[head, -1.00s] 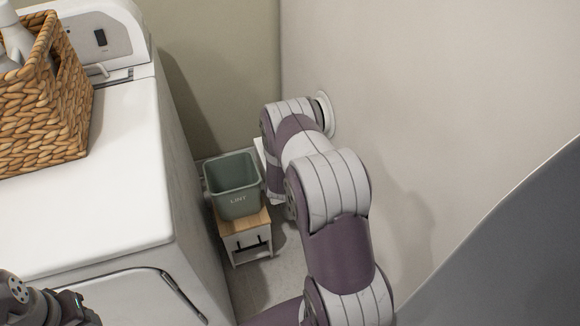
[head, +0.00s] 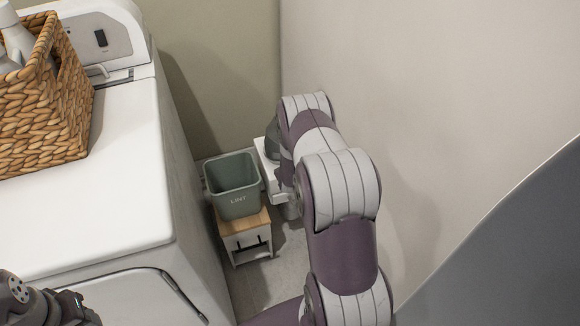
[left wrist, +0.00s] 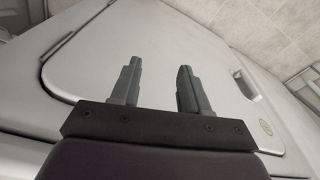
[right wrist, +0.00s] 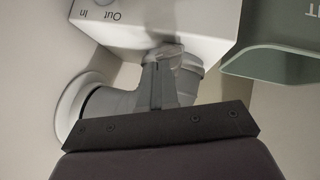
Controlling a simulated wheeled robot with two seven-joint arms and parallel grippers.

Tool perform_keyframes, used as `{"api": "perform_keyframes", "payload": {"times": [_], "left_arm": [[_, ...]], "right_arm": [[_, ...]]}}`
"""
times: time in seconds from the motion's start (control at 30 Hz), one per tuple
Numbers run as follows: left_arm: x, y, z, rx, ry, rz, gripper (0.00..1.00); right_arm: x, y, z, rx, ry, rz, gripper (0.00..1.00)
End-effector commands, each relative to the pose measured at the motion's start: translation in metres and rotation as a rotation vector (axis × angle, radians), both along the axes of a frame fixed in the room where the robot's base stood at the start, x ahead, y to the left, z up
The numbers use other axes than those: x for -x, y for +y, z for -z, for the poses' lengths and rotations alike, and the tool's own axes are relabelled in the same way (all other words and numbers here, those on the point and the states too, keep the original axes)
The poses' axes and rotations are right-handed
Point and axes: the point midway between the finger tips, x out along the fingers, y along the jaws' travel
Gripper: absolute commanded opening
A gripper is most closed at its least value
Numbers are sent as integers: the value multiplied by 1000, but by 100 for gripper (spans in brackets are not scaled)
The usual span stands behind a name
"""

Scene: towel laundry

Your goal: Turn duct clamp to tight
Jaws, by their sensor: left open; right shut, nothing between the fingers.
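In the right wrist view a grey duct elbow (right wrist: 112,102) runs from a round white wall flange (right wrist: 72,108) to a white box (right wrist: 205,22) marked "In" and "Out". The duct clamp (right wrist: 168,55) shows as a pale tab at the pipe's joint under the box. My right gripper (right wrist: 159,68) is shut, its fingertips at the tab, overlapping it in view; I cannot tell whether they touch. The head view hides this gripper behind my right arm. My left gripper (left wrist: 158,68) is open and empty in front of the white machine's door (left wrist: 100,50).
A green lint bin (head: 233,187) stands on a small wooden-topped stand (head: 245,222), left of the white box. It is close to the right gripper in the right wrist view (right wrist: 270,66). The white machine (head: 110,190) carries a wicker basket (head: 45,110). A wall (head: 450,120) closes off the right.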

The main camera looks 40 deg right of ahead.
Motion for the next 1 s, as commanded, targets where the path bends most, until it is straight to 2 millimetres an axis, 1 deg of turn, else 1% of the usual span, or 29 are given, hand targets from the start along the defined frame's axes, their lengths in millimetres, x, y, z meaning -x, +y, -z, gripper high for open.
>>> {"api": "perform_keyframes", "payload": {"times": [0.17, 0.3, 0.6, 1.0], "left_arm": [[0, 0, -1, 0, 0, 0, 45], [0, 0, -3, 0, 0, 0, 45], [0, 0, -11, 0, 0, 0, 45], [0, 0, -19, 0, 0, 0, 45]], "right_arm": [[2, -4, 0, -76, -24, 2, 0], [3, -8, 0, -171, -54, 3, 0], [5, -16, 1, -387, -122, 3, 0], [7, -23, 7, -612, -195, 3, 0]]}}
